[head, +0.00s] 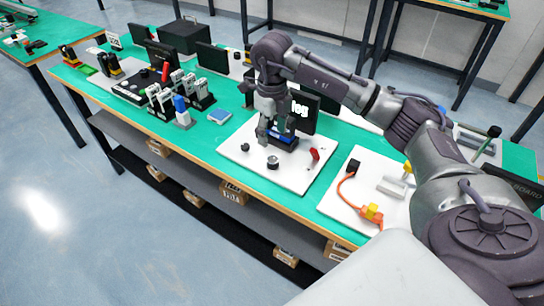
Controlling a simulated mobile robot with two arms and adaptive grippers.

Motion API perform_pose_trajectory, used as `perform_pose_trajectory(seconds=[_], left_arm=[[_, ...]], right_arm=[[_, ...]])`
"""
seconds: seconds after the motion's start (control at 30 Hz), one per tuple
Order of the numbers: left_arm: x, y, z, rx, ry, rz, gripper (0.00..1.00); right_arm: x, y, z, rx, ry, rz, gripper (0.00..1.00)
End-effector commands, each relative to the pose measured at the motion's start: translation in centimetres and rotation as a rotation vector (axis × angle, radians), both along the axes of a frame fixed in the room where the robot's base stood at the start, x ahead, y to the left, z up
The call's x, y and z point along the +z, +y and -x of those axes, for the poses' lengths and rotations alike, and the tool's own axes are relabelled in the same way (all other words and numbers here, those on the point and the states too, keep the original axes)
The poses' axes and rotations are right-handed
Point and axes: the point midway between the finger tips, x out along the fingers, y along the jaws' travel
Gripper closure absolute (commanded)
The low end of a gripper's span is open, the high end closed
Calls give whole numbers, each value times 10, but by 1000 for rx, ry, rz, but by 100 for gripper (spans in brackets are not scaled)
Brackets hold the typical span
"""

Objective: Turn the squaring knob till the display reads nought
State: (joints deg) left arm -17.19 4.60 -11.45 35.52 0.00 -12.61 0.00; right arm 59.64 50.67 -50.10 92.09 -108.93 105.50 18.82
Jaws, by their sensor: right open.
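A white board (290,178) lies on the green bench. It carries a small black knob (245,147), a larger dark knob with a pale rim (272,162), a red lever (314,154) and a blue-and-black block (287,141). I cannot tell which knob is the squaring knob. A black display (303,112) stands behind the board. Its white characters look like "log" or "10g", and my gripper may hide their left part. My right gripper (272,132) is open and points down at the block, behind the larger knob; I cannot tell whether it touches the block. My left gripper is not in view.
To the right, another white board (342,207) carries an orange cable (346,190) and a pale handle. To the left stand several upright grey-and-white parts and a blue bottle-like piece (181,107). A blue pad (220,116) lies between. The bench front edge is close to the board.

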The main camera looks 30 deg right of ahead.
Motion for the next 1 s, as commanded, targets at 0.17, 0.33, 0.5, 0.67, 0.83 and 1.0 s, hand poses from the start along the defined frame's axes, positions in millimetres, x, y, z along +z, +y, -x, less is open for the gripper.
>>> perform_pose_trajectory(seconds=[0.17, 0.33, 0.5, 0.67, 0.83, 1.0], left_arm=[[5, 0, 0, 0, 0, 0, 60], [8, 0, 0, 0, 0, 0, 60], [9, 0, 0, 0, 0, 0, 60], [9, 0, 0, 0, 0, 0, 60], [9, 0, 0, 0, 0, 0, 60], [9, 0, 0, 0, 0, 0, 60]], right_arm=[[-40, 1, 1, 1, 4, -1, 40], [-72, 1, 1, 2, 2, -1, 40], [-90, 1, 0, 2, 0, -2, 40], [-97, 1, 0, 3, -1, -2, 40], [-97, 1, 0, 3, -1, -2, 40], [-97, 1, 0, 3, -1, -2, 58]])
